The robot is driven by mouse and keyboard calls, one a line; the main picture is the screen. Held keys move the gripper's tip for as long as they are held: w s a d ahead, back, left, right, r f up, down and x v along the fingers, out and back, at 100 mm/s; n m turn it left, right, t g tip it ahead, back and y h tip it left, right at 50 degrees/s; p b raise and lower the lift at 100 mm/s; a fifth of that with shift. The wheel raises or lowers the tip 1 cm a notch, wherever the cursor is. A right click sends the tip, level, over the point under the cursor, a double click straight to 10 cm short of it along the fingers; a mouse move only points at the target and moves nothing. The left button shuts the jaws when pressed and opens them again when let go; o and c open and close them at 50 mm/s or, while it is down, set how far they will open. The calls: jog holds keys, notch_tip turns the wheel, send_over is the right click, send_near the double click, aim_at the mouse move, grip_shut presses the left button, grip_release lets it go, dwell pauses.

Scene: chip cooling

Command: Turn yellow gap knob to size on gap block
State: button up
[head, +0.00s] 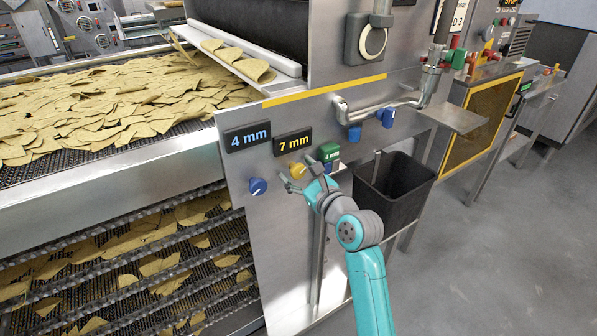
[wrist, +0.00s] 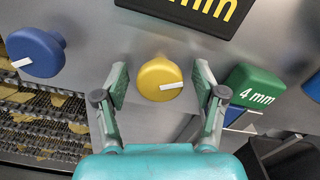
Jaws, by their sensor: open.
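The yellow knob (wrist: 160,78) sits on the steel panel between the two fingers of my gripper (wrist: 161,88) in the wrist view. Its white pointer mark points right and slightly up in that view. The fingers stand apart on both sides of it, with a gap showing on each side. In the head view the yellow knob (head: 297,171) is below the "7 mm" display (head: 292,141), with my gripper (head: 297,184) at it. A green block (head: 329,152) is right of the knob; in the wrist view the green block (wrist: 253,87) reads "4 mm".
A blue knob (head: 258,186) is left of the yellow one, below a "4 mm" display (head: 247,136). A black bin (head: 396,185) stands to the right. Chips cover the conveyor (head: 110,165) at left. Open floor lies at lower right.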

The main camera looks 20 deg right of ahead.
jog(key=shift+c, duration=0.2)
jog(key=c, duration=1.1)
